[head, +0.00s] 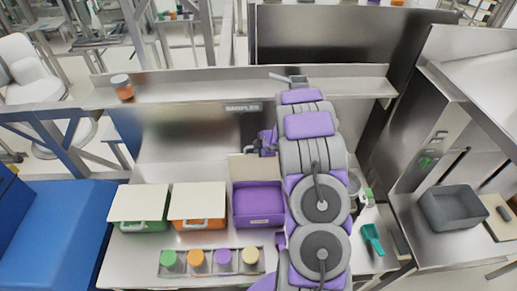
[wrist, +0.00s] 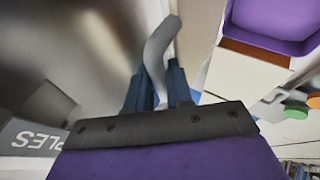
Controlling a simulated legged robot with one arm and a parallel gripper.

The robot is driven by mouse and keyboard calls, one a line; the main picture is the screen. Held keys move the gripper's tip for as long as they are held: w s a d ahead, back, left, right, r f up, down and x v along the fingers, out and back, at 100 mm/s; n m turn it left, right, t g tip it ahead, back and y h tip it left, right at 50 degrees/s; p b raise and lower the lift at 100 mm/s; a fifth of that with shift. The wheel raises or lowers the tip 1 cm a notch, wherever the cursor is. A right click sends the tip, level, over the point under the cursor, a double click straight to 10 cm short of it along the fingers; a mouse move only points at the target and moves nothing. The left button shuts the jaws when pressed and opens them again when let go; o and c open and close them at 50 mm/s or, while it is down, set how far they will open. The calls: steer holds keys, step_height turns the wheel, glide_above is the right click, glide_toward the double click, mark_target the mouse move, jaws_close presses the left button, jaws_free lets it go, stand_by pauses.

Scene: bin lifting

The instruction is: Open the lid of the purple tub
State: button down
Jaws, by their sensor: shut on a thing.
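The purple tub (head: 258,205) stands on the steel bench, and its purple inside shows from above. Its beige lid (head: 247,168) is raised, standing roughly upright at the tub's back edge. My gripper (head: 264,143) is at the top of the raised lid, partly hidden by my arm. In the wrist view my gripper's dark blue fingers (wrist: 157,88) are shut at the lid (wrist: 203,35); the exact contact is hard to see. The tub's purple inside (wrist: 272,18) shows at upper right there.
A green tub (head: 142,225) and an orange tub (head: 197,222) with closed lids stand to the left. A rack (head: 211,273) of several coloured-lid jars is in front. A teal scoop (head: 372,238) lies right. A steel back panel with a samples sign (head: 242,107) rises behind.

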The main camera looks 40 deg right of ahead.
steer(key=shift+s+f, duration=0.15)
steer(key=shift+f, duration=0.2)
steer(key=shift+s+a+g, duration=0.1)
steer(key=shift+a+g, duration=0.05)
steer(key=shift+g, duration=0.15)
steer(key=c, duration=1.1)
jaws_free()
steer(key=v, duration=1.7)
steer(key=shift+d+r, duration=0.3)
steer(key=shift+d, duration=0.05)
steer(key=shift+b, duration=0.35)
